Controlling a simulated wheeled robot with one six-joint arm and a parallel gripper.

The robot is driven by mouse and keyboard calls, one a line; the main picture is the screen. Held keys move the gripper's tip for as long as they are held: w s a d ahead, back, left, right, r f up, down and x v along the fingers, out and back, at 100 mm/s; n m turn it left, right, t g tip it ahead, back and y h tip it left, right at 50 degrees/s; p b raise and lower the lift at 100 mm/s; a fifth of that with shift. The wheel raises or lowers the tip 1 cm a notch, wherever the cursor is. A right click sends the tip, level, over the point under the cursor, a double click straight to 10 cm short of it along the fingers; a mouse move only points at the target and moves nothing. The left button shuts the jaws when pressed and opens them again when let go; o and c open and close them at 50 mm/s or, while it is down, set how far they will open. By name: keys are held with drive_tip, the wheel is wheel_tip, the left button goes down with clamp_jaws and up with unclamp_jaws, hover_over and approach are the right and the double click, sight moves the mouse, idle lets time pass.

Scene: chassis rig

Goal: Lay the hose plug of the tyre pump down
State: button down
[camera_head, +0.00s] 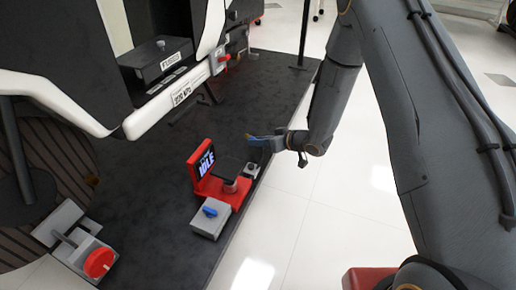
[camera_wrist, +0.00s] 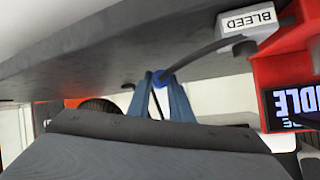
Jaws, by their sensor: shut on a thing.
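The red tyre pump (camera_head: 234,192), with a screen reading IDLE, stands on the dark platform near its right edge. Its red housing (camera_wrist: 262,75) and screen are at the right in the wrist view. My gripper (camera_head: 252,138) is just behind and right of the pump in the head view. A dark hose (camera_wrist: 195,57) runs from the plug up to a white block labelled BLEED (camera_wrist: 250,19). In the head view the plug is too small to make out.
A grey box with a blue knob (camera_head: 210,218) stands in front of the pump. A grey fixture with a red knob (camera_head: 99,262) is at the lower left. The white and black chassis (camera_head: 165,115) fills the left. The dark platform (camera_head: 150,190) is bare between.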

drive_tip(key=shift+f+b, duration=0.3)
drive_tip(key=shift+f, duration=0.8)
drive_tip(key=shift+f, duration=0.6)
drive_tip(key=c, duration=1.6)
unclamp_jaws()
drive_tip(key=shift+f, duration=0.1)
